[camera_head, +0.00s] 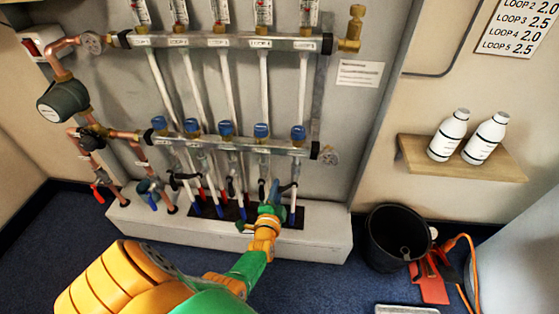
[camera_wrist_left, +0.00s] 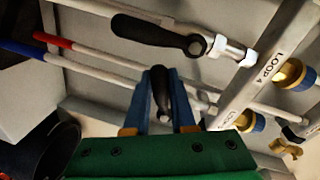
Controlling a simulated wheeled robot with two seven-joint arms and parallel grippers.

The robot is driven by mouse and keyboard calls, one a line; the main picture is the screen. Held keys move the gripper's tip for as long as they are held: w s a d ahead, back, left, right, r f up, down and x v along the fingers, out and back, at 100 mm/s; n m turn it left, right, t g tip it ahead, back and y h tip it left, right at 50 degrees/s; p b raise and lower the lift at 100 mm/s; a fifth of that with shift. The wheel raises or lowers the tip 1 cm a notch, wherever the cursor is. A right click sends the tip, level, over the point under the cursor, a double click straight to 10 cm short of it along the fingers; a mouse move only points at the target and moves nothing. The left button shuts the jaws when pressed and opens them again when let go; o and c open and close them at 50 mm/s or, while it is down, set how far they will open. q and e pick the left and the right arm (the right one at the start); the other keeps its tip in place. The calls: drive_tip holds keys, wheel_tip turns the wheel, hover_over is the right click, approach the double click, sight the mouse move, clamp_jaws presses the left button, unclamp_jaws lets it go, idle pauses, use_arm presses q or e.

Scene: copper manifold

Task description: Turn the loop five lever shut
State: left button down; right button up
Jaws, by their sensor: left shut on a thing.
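The loop five lever is a black handle on the valve below the right end of the lower manifold bar (camera_head: 240,146). In the head view it (camera_head: 288,187) sits by my left gripper (camera_head: 275,193), whose arm rises from the bottom. In the left wrist view the black handle (camera_wrist_left: 162,88) stands between the blue fingers of my left gripper (camera_wrist_left: 163,92), which is shut on it. The handle seems to lie across its white pipe. The fingers hide part of it, and the exact angle is hard to tell. My right gripper is not in view.
A white plinth (camera_head: 320,235) is under the pipes. A black bucket (camera_head: 398,236) stands on the floor to the right, near a red tool (camera_head: 430,280). A shelf (camera_head: 475,158) holds two bottles.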

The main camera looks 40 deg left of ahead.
use_arm(q)
drive_tip(key=r+m, duration=0.1)
drive_tip(key=m+p, duration=0.1)
drive_tip(key=m, duration=0.1)
drive_tip(key=shift+s+a+r+p, duration=0.1)
drive_tip(key=shift+a+r+p, duration=0.05)
drive_tip(key=shift+r+p, duration=0.2)
drive_tip(key=shift+r+m+y, duration=0.2)
drive_tip(key=shift+m+y, duration=0.1)
drive_tip(key=shift+m, duration=0.1)
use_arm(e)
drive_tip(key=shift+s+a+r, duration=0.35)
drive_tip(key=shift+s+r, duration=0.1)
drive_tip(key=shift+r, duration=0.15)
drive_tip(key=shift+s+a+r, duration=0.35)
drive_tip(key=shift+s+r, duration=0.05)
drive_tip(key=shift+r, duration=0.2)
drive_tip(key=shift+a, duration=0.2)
use_arm(q)
drive_tip(key=shift+r, duration=0.1)
